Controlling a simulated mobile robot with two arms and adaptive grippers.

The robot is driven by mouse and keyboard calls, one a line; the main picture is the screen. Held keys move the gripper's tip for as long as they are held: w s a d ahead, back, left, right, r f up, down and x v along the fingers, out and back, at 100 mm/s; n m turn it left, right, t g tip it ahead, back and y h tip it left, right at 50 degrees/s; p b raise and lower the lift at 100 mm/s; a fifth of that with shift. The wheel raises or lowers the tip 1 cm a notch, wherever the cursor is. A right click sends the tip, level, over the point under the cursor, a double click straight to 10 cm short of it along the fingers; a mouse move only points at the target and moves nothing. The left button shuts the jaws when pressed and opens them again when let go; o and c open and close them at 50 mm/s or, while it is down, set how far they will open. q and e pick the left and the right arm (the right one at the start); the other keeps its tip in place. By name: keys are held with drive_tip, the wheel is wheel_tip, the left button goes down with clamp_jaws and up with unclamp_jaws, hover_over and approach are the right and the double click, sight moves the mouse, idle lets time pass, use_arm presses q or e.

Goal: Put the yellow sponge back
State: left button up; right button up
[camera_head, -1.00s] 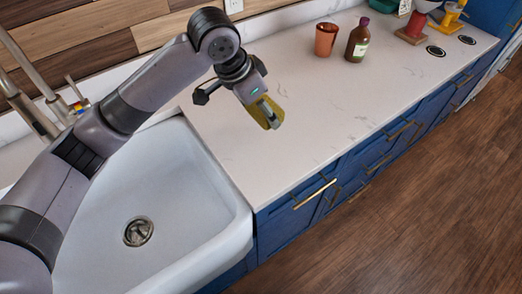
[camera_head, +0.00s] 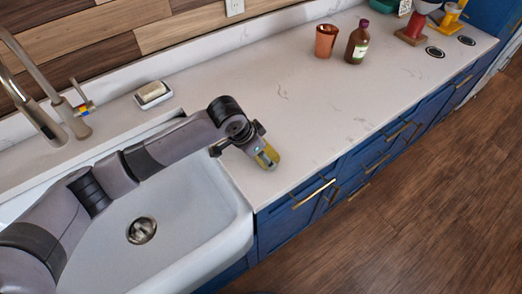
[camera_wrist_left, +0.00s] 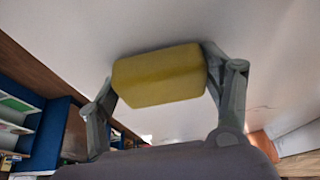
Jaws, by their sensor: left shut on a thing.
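The yellow sponge (camera_head: 267,157) is held between the fingers of my left gripper (camera_head: 264,153), over the white counter near its front edge, just right of the sink. In the left wrist view the sponge (camera_wrist_left: 160,76) fills the space between the two fingers of my left gripper (camera_wrist_left: 165,95). A small white dish (camera_head: 153,94) with a pale block on it sits at the back of the counter, behind the sink. My right gripper is not in view.
The white sink (camera_head: 205,215) lies under my left arm, with a faucet (camera_head: 65,105) behind it. A copper cup (camera_head: 326,41) and a brown bottle (camera_head: 357,42) stand farther back on the counter (camera_head: 310,120). The middle of the counter is clear.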

use_arm(q)
drive_tip(key=shift+f, duration=0.1)
drive_tip(key=o, duration=1.1)
drive_tip(key=shift+o, duration=0.2)
drive_tip(key=b+v, duration=0.1)
drive_tip(key=v, duration=1.1)
drive_tip(key=shift+b, duration=0.3)
